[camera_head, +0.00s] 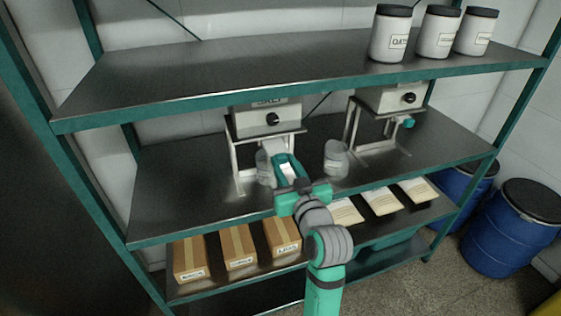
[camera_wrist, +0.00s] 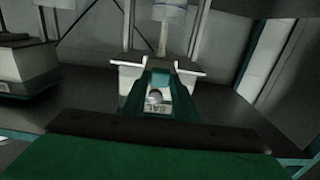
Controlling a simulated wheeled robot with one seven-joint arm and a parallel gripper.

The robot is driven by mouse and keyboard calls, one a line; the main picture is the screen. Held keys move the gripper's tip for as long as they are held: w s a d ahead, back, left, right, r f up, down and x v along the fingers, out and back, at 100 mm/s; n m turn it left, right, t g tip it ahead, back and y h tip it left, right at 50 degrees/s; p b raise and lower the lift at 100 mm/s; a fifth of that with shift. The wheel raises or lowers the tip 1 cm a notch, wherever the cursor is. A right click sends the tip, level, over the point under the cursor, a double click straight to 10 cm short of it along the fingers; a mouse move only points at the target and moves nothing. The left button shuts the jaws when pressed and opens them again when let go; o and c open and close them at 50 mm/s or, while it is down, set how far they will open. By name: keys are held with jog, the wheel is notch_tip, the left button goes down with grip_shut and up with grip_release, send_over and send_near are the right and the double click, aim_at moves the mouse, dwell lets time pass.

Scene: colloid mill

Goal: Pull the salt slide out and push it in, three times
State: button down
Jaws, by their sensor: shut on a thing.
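The salt dispenser (camera_head: 262,112) is a pale box on a metal stand, with a black knob on its front. The upper shelf's edge cuts off the top of its label. My gripper (camera_head: 281,160) is in front of and below the box, its green fingers shut on the salt slide (camera_head: 274,145). The slide shows as a pale strip below the box; how far out it is I cannot tell. In the wrist view my gripper (camera_wrist: 159,82) has a small pale rounded piece between its fingers. The dispenser (camera_wrist: 128,78) is behind it, its label partly covered.
A clear jar (camera_head: 263,168) stands just left of my fingers, under the dispenser. Another jar (camera_head: 336,158) stands to the right. A second dispenser (camera_head: 390,99) with a teal-tipped slide is further right. The upper shelf (camera_head: 250,75) overhangs the dispensers. Boxes (camera_head: 238,249) sit below.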

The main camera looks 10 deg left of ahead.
jog(key=c, duration=1.4)
grip_release()
jog(key=v, duration=1)
jog(key=shift+s, duration=0.3)
jog(key=shift+d, duration=0.15)
jog(key=s+d+f+m+h, duration=0.2)
jog(key=s+f+m+h, duration=0.3)
jog(key=f, duration=0.6)
jog(key=s+d+f+m+h, duration=0.25)
jog(key=s+f, duration=0.55)
jog(key=f, duration=0.4)
jog(key=s+f, duration=0.2)
jog(key=s, duration=1)
jog(key=s+f+n+h, duration=0.1)
jog(key=s+f, duration=0.1)
jog(key=s, duration=1)
jog(key=shift+d+f, duration=0.25)
jog(key=shift+d, duration=0.15)
